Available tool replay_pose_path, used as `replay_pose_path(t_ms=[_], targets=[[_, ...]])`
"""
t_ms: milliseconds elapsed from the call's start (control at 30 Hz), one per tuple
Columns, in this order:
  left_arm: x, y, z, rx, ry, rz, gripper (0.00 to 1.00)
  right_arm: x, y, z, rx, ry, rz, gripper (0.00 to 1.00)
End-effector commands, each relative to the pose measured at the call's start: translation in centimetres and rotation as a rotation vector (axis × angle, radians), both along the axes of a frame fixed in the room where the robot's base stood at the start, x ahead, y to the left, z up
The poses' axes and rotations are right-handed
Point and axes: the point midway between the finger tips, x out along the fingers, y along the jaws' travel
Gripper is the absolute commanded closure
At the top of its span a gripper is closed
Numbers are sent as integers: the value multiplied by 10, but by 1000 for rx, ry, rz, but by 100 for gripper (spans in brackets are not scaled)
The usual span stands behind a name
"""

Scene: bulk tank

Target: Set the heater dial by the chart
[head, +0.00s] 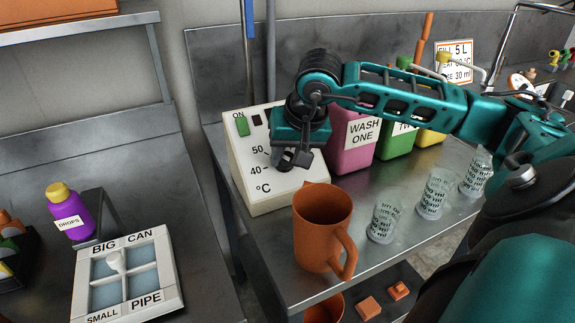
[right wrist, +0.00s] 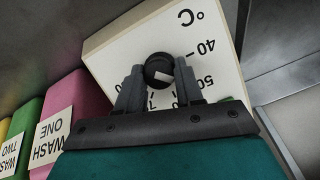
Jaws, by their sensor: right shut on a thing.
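The heater (head: 255,195) is a cream box at the left end of the steel bench, with a green ON switch (head: 242,125) and a °C scale showing 50 and 40. Its dial (right wrist: 161,72) is a round black knob with a white mark. My right gripper (head: 288,160) is at the heater's face, and in the right wrist view its fingers (right wrist: 159,82) are shut on the dial. The mark's exact reading is unclear, and my gripper hides part of the scale. The chart (head: 454,62) on the back wall reads FILL 5 L; its heat line is partly hidden. My left gripper is not in view.
A pink WASH ONE can (head: 352,140), a green can (head: 397,140) and a yellow can stand right of the heater. An orange jug (head: 322,225) and three clear measuring cups (head: 384,218) stand in front. A BIG CAN/PIPE box (head: 170,265) sits on the left counter.

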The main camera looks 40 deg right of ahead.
Motion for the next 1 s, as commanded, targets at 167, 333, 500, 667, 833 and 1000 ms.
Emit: replay_pose_path(t_ms=[167, 333, 500, 667, 833, 1000], targets=[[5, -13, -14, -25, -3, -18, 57, -1, -2, -7, 99, -35, -131, 94], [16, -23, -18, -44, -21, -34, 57, -1, -3, -8, 199, -66, -254, 94], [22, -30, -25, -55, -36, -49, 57, -2, -4, -8, 292, -96, -371, 94], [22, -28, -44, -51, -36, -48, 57, -2, -4, -7, 366, -118, -464, 94], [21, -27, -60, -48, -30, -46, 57, -3, -4, -6, 427, -136, -538, 94], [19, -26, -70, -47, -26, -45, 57, -3, -4, -5, 464, -147, -587, 94]])
